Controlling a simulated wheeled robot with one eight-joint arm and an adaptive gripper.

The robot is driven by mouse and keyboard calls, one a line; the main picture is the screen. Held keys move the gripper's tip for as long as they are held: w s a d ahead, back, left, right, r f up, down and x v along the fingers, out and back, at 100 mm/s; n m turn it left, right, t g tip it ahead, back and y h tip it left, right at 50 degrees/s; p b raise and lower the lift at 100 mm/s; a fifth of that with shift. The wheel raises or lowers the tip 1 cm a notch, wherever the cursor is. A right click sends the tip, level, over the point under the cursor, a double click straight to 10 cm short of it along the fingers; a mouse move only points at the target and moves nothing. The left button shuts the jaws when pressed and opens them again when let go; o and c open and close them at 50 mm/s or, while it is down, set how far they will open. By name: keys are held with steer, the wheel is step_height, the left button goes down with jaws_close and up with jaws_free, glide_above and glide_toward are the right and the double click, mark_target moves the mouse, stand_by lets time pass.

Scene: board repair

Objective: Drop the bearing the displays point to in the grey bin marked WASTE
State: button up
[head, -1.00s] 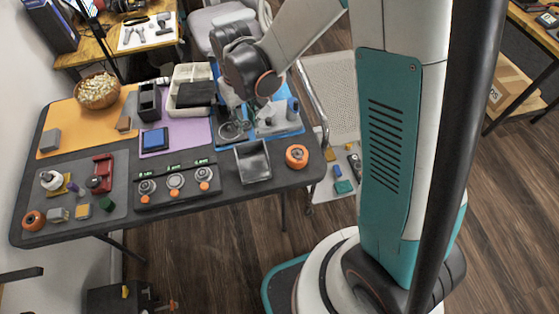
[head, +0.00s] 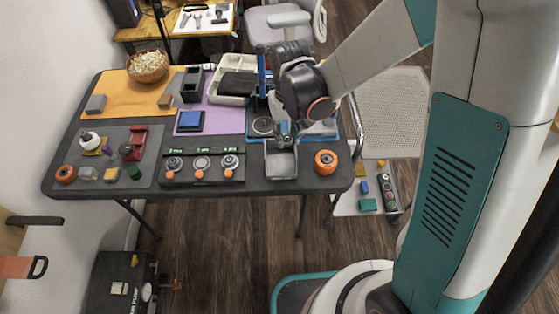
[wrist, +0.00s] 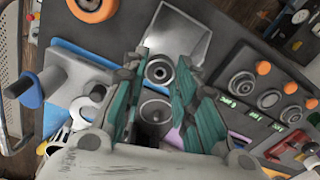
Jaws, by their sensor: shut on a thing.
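My gripper (head: 284,137) is above the grey bin (head: 281,172) at the table's front edge. In the wrist view my gripper (wrist: 161,66) has its teal fingers closed around a small metal ring, the bearing (wrist: 159,71). The bearing shows against the open bin (wrist: 181,38), whose inside looks empty. No WASTE lettering is readable. Left of the bin stands a dark panel (head: 200,176) with three small green displays (head: 202,150), too small to read. Three round bearing stations (head: 202,163) sit below them, with orange knobs.
An orange roll (head: 326,161) stands right of the bin. A blue mat (head: 255,137) with round metal parts lies behind it. A white tray (head: 224,66), black holder (head: 191,86) and blue box (head: 190,121) stand farther back. Small parts crowd the grey mat (head: 151,175) at left.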

steer(key=shift+f, duration=0.1)
steer(key=o, duration=0.9)
steer(key=shift+r, duration=3.75)
steer(key=shift+d, duration=0.1)
steer(key=w+d+r+m+t, duration=0.1)
steer(key=w+d+r+m, duration=0.1)
steer(key=d+r, duration=0.3)
steer(key=s+d+r+t, duration=0.2)
steer(key=s+d, duration=0.1)
steer(key=s, duration=0.2)
steer(key=s+d+r+t, duration=0.2)
steer(key=s+d+r, duration=0.1)
steer(key=s, duration=0.2)
steer(key=s+d+r+t, duration=0.2)
steer(key=s+d, duration=0.1)
steer(key=s, duration=0.2)
steer(key=shift+r+m, duration=0.3)
steer(key=shift+r, duration=0.1)
